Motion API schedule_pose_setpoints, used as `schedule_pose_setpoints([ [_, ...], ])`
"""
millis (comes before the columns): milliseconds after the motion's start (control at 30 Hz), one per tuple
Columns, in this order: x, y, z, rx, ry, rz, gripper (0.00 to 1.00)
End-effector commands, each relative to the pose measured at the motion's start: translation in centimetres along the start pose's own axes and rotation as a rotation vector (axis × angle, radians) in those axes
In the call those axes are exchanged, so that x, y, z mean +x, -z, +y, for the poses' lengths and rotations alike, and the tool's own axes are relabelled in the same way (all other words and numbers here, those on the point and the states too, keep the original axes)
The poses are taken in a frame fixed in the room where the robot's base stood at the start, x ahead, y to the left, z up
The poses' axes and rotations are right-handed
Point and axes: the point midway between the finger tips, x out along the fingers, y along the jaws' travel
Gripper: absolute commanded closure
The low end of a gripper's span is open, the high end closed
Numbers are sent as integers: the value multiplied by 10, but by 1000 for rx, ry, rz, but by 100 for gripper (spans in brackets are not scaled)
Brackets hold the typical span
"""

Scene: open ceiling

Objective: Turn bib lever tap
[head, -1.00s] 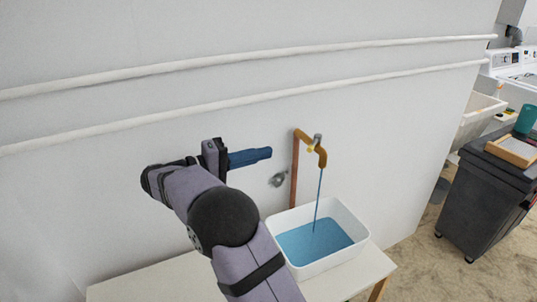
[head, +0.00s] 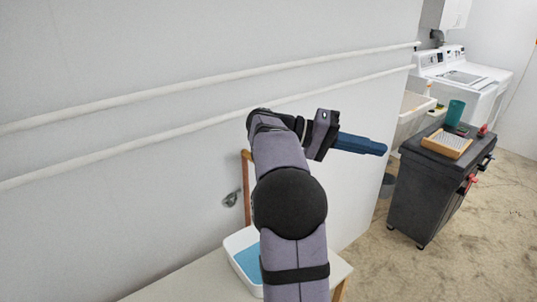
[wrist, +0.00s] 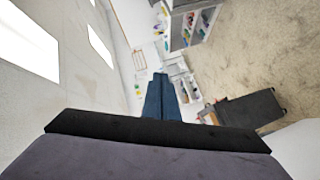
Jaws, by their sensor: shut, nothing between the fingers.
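The tap's copper pipe (head: 246,188) rises by the wall in the head view. My arm hides the tap's spout and lever, and any water stream. A white basin (head: 233,246) with blue water (head: 249,262) stands below, partly hidden by my arm. My gripper (head: 384,149) has blue fingers that are shut and empty. It points right, to the right of the pipe and higher than the basin. The shut fingers (wrist: 160,76) also show in the wrist view, pointing out into the room, with no tap in sight.
Two white pipes (head: 200,84) run along the wall. The basin stands on a pale table (head: 195,283). A dark cart (head: 425,190) with a tray (head: 447,143) and a teal cup (head: 455,112) stands at right. White washing machines (head: 470,75) are behind. The floor between is open.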

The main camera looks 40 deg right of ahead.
Motion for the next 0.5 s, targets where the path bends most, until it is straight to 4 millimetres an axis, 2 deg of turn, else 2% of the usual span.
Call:
schedule_pose_setpoints([
  [33, 32, -15, 23, 48, 30, -107, 100],
  [100, 64, -39, 37, 111, 108, -244, 100],
  [200, 86, -70, 37, 186, 268, -403, 100],
  [267, 86, -81, 31, 216, 376, -468, 100],
  [367, 73, -87, 14, 249, 574, -531, 100],
  [467, 43, -81, -8, 255, 790, -544, 100],
  [500, 26, -76, -18, 250, 881, -539, 100],
])
